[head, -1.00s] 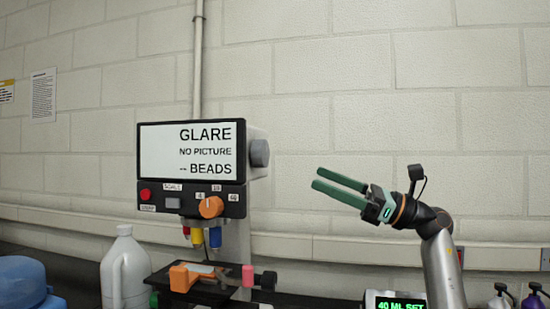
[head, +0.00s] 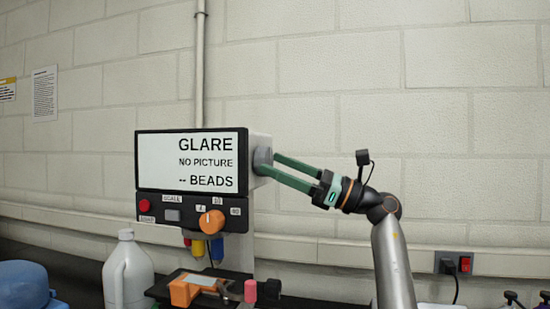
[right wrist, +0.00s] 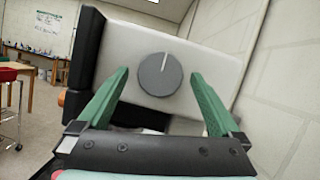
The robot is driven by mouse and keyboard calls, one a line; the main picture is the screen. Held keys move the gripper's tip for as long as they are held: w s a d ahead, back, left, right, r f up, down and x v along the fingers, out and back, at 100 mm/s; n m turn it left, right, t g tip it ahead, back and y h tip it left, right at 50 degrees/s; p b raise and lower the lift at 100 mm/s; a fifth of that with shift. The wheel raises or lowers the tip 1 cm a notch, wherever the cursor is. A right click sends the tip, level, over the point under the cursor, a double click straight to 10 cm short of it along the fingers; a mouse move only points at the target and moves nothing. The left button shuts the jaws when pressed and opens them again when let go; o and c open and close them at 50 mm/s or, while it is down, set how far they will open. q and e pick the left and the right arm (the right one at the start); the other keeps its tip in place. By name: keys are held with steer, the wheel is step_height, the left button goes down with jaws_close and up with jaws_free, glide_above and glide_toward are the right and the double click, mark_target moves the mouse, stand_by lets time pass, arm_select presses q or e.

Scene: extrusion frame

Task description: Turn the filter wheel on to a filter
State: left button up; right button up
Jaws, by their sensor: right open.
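A grey round wheel knob (head: 261,155) sits on the right side of the microscope-like unit (head: 150,190), whose screen reads "GLARE NO PICTURE -- BEADS". In the right wrist view the wheel (right wrist: 160,84) faces me, with a white line pointing up and slightly right. My right gripper (head: 266,162) is open, its green fingers reaching the wheel from the right. In the right wrist view the fingers stand to either side of the wheel, with visible gaps; I cannot tell whether their tips overlap its depth. My left gripper is out of view.
An orange knob (head: 211,222), a red button (head: 144,205) and a grey switch are on the unit's front. Below is a stage with an orange block (head: 184,291) and a pink knob (head: 250,291). A white jug (head: 127,270) stands left. The wall is behind.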

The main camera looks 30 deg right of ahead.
steer(key=shift+w+a+r, duration=0.25)
steer(key=shift+w+a, duration=0.15)
steer(key=shift+w, duration=0.05)
steer(key=c, duration=1.3)
